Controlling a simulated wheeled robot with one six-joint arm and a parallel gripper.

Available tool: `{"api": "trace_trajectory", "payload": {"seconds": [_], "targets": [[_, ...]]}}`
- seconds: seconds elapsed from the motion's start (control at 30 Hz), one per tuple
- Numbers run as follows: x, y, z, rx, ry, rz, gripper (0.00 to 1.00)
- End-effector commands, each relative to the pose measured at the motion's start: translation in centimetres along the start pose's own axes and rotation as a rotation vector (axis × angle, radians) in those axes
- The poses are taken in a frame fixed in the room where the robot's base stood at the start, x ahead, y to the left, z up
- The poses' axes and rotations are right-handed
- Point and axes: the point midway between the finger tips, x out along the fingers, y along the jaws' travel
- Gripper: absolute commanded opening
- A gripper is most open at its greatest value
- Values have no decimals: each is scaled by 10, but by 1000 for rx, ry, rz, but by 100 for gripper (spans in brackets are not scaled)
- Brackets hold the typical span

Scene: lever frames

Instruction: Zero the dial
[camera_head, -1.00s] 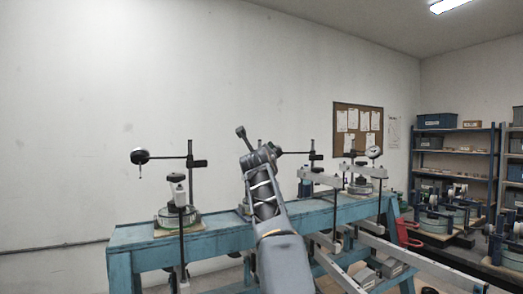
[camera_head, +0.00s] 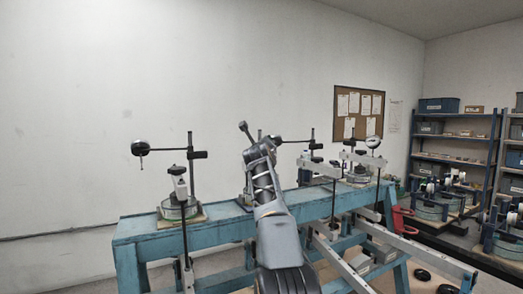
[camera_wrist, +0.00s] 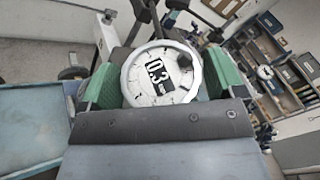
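In the wrist view, a round white dial (camera_wrist: 145,88) with a light rim sits between the green pads of my gripper (camera_wrist: 161,82). A black label on its face reads about 0.3. The needle is too small to read. The left pad lies close against the rim, and a thin gap seems to show by the right pad. Whether the pads press on the rim cannot be told. In the head view, my gripper (camera_head: 262,145) is at the middle stand on the blue bench (camera_head: 225,232), and my arm hides the dial there.
A left stand (camera_head: 191,170) with a black gauge (camera_head: 140,148) and a right stand with a pale dial (camera_head: 373,142) are on the bench. Levers and posts stick out at the front.

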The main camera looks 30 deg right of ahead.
Motion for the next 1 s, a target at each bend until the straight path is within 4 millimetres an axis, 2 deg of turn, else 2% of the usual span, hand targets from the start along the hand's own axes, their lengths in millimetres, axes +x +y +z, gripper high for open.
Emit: {"api": "trace_trajectory", "payload": {"seconds": [0.03, 0.4, 0.57, 1.0], "targets": [[0, 0, 0, 0, 0, 0, 83], [0, 0, 0, 0, 0, 0, 50], [0, -4, 3, -13, 5, 35, 50], [1, -8, 4, -95, 11, 297, 50]]}}
